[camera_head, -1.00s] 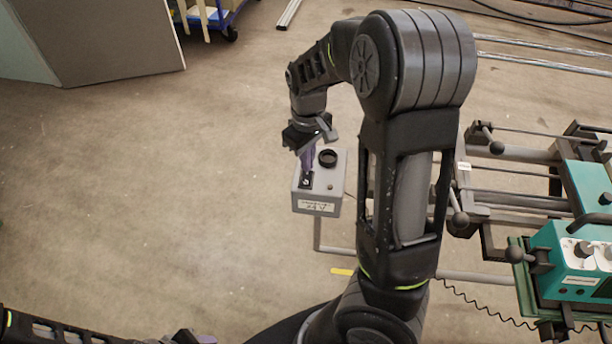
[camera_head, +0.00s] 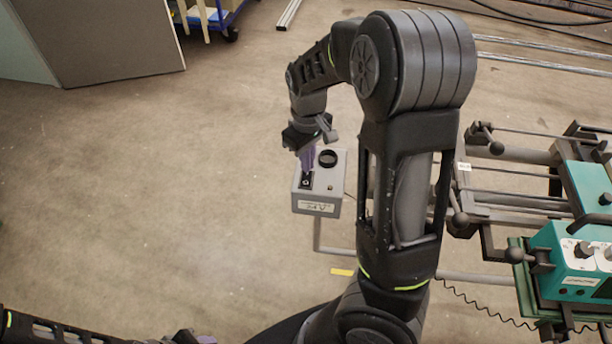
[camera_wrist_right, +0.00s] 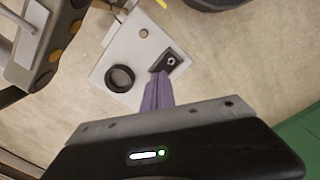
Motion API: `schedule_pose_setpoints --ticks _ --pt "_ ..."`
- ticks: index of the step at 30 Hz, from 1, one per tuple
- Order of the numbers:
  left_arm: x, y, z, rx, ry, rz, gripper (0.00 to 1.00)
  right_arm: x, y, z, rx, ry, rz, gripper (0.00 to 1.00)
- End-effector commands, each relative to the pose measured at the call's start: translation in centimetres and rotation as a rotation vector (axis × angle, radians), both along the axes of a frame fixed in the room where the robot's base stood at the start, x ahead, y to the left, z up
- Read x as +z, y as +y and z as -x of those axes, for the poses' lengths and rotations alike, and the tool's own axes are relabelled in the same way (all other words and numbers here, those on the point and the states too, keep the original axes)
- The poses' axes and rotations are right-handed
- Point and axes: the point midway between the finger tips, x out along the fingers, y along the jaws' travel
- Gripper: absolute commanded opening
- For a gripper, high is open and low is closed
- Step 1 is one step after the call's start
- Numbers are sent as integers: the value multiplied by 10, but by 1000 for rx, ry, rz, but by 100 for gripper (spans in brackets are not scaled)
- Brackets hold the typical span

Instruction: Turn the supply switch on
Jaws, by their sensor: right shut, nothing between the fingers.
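The grey supply box (camera_head: 317,207) stands on a thin post left of my right arm, with a white label on its front. On its top are a black round ring (camera_head: 327,158) and a black rocker switch (camera_head: 306,182). The switch also shows in the right wrist view (camera_wrist_right: 171,63), with a light mark on it. My right gripper (camera_head: 307,168) points down with its purple fingers shut and empty, the tips at or just above the switch's edge. Whether they touch it I cannot tell. My left gripper (camera_head: 190,338) shows only partly at the bottom edge.
A teal machine (camera_head: 575,260) with knobs, rails and ball-ended levers stands at the right. A grey panel (camera_head: 110,40) and a blue cart (camera_head: 225,22) are at the upper left. The floor left of the box is clear.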

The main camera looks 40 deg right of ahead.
Motion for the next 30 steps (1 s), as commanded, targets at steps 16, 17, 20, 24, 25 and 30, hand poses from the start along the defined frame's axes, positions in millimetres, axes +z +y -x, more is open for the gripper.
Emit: schedule_pose_setpoints --ticks 16,17,20,24,25,30 --pt "0 0 0 0 0 0 36 0 0 0 0 0 0 0" --pt "0 0 0 0 0 0 36 0 0 0 0 0 0 0" --pt "-1 0 0 0 0 0 36 -1 0 0 0 0 0 0" --pt "-3 0 0 0 0 0 36 -3 0 0 0 0 0 0" --pt "-3 0 0 0 0 0 36 -4 0 0 0 0 0 0" --pt "-5 0 0 0 0 0 36 -6 0 0 0 0 0 0"
